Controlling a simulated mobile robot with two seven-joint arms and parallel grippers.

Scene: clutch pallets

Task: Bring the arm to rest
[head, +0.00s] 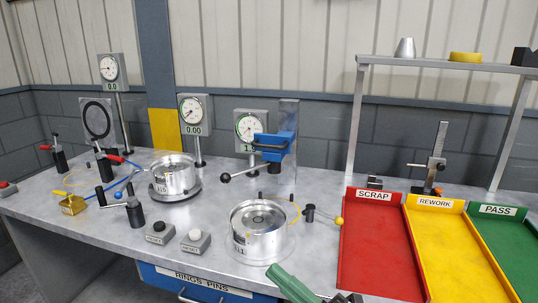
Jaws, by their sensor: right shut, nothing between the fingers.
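My right gripper (343,297) shows only in part at the bottom edge of the head view, dark and cut off by the frame, next to a green part (291,284). It looks shut and empty. It is in front of the metal workbench (215,235), below the right-hand silver clutch drum (258,240), and I see it holding nothing. My left gripper is not in view.
A second silver drum (173,179) sits on a dark round base at mid-left. Dial gauges (195,114) stand behind. Red scrap (378,255), yellow rework (440,255) and green pass (505,245) trays lie at right, under a shelf (450,66).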

